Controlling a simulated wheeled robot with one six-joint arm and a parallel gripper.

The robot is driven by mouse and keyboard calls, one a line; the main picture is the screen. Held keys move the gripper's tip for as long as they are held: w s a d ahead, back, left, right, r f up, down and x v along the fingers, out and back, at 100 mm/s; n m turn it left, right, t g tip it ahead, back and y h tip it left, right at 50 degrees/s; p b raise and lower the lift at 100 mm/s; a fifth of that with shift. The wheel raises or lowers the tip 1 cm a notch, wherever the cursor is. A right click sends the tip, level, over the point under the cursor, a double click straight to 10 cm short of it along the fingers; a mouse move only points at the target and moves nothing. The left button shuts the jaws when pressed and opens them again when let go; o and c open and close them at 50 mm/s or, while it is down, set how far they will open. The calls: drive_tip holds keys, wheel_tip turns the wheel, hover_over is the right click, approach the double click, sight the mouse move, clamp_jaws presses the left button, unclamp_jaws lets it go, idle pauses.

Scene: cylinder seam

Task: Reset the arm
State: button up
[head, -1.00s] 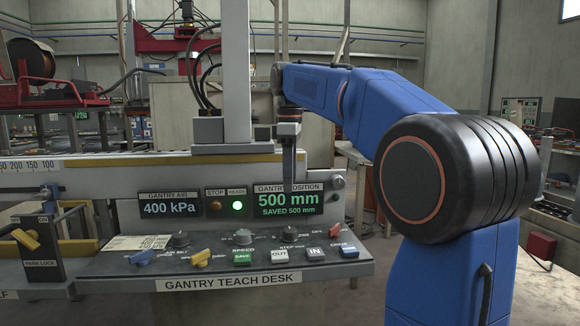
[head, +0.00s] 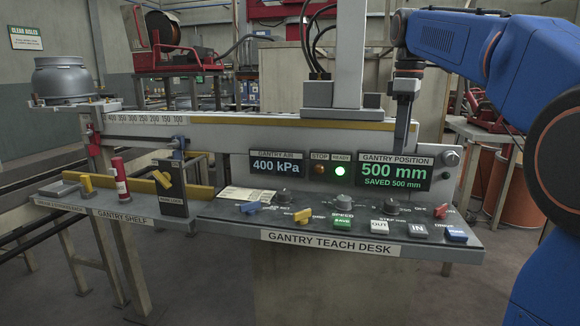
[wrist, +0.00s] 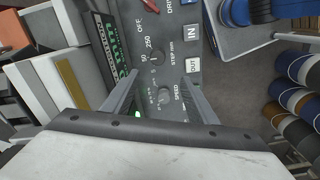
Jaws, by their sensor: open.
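My blue arm (head: 450,34) reaches in from the right in the head view. My gripper (head: 401,140) points down in front of the gantry position display, above the back of the teach desk (head: 300,226). In the wrist view my gripper (wrist: 160,76) has its two fingers spread apart with nothing between them. The desk's SPEED and STEP knobs show below and between the fingers. The displays read 400 kPa, and 500 mm with saved 500 mm. The READY light (head: 339,171) glows green.
The gantry shelf (head: 122,217) on the left holds a red cylinder (head: 120,180) and a yellow-handled park lock (head: 172,192). A grey flanged part (head: 61,80) stands at the rail's left end. The gantry post (head: 348,50) rises close to my gripper.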

drive_tip(key=s+a+f+m+t, duration=0.2)
drive_tip(key=s+f+m, duration=0.3)
drive_tip(key=s+f, duration=0.9)
drive_tip(key=s+a+f+m+t, duration=0.2)
drive_tip(key=s+f+m, duration=0.4)
drive_tip(key=s+f, duration=0.8)
wheel_tip(320, 180, down, 4)
drive_tip(key=shift+s+a+r+t, duration=0.1)
drive_tip(key=shift+s+a+t, duration=0.25)
drive_tip(key=shift+a, duration=0.2)
